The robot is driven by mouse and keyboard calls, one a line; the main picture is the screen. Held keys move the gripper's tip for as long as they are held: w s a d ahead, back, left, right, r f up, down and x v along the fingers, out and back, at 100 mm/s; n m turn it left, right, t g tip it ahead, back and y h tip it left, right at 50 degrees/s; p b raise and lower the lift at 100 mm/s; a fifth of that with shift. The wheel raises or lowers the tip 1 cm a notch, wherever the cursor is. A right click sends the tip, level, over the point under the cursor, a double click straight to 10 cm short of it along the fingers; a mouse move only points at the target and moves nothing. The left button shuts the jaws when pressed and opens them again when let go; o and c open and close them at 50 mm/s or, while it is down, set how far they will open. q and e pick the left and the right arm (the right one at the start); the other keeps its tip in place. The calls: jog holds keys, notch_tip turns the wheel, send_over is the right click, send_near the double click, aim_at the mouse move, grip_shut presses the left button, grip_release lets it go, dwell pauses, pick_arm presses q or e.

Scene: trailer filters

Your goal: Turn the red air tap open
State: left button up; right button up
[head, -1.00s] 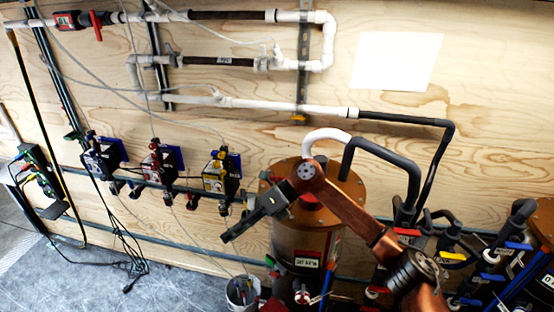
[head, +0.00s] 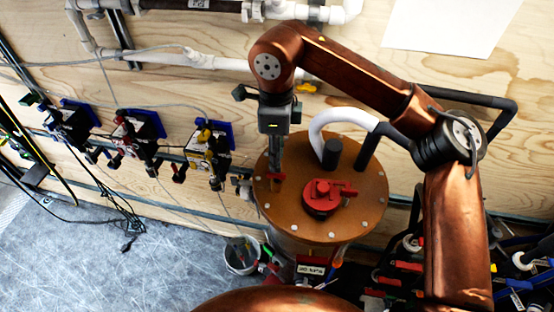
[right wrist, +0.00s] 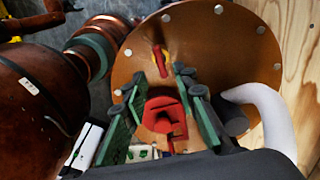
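A small red-handled tap (head: 277,182) with a brass-coloured body stands near the left rim of the round brown tank lid (head: 362,185). In the right wrist view the red tap (right wrist: 160,60) shows just beyond and between the fingertips. My right gripper (head: 275,166) points down above this tap in the head view. In the right wrist view the right gripper (right wrist: 160,80) is open, its two green-padded fingers apart and nothing held. I cannot tell whether a finger touches the tap. My left gripper is not in view.
A larger red fitting (head: 322,197) sits mid-lid, beside a black cylinder (head: 332,153) and a white hose (head: 335,122). Several wall-mounted valve units (head: 205,145) are left of the tank. A bucket (head: 241,256) stands on the floor.

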aim_at(276, 174)
jog(key=f, duration=0.5)
jog(key=shift+w+a+f, duration=0.1)
jog(key=shift+w+f, duration=0.05)
jog(key=shift+w, duration=0.2)
jog(key=shift+s+f, duration=0.15)
jog(key=shift+s, duration=0.3)
jog(key=shift+w+f, duration=0.15)
jog(key=shift+w, duration=0.2)
jog(key=shift+c, duration=1.1)
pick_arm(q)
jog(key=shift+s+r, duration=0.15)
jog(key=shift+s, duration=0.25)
pick_arm(e)
jog(key=shift+s, duration=0.1)
grip_shut()
